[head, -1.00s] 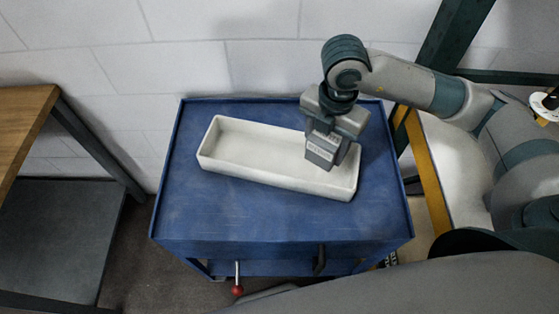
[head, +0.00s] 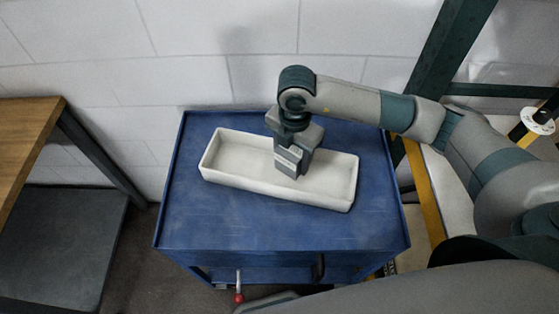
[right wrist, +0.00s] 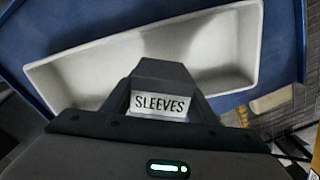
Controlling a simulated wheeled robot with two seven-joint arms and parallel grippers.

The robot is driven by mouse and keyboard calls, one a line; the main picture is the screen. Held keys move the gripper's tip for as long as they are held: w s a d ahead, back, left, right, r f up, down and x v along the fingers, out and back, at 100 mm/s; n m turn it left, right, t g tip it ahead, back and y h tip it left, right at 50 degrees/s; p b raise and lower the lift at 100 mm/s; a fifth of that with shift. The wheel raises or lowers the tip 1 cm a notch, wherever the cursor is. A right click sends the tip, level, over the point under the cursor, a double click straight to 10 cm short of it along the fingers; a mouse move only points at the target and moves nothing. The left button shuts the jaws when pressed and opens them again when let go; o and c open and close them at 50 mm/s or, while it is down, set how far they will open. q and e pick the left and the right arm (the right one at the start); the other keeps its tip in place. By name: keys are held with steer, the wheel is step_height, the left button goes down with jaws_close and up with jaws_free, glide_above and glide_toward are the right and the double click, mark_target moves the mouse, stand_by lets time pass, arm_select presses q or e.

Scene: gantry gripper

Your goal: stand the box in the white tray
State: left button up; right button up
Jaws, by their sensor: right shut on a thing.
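The white tray (head: 330,197) is a long open trough on the blue cart top, lying at a slight slant. My right gripper (head: 292,146) points down over the tray's middle. It is shut on a small grey box (head: 288,162) with a pale label. In the right wrist view the label on the box (right wrist: 160,103) reads SLEEVES, and the tray (right wrist: 85,75) lies behind it. The box looks roughly upright within the tray's outline. I cannot tell whether its bottom touches the tray floor. My left gripper is not in view.
The blue cart (head: 230,228) has a raised rim and free top around the tray. A wooden-topped bench (head: 25,135) stands at the left. A white block wall is behind. A dark green post (head: 440,60) and a yellow rail (head: 425,190) stand at the right.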

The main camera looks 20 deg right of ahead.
steer(key=w+a+f, duration=0.2)
steer(key=shift+w+a+p, duration=0.3)
steer(key=shift+a+p, duration=0.05)
steer(key=shift+p, duration=0.05)
steer(key=shift+f, duration=0.1)
steer(key=shift+f+p, duration=0.5)
steer(key=shift+f, duration=0.1)
step_height(320, 180, down, 2)
steer(key=shift+p, duration=0.45)
steer(key=shift+f, duration=0.35)
steer(key=shift+f, duration=0.1)
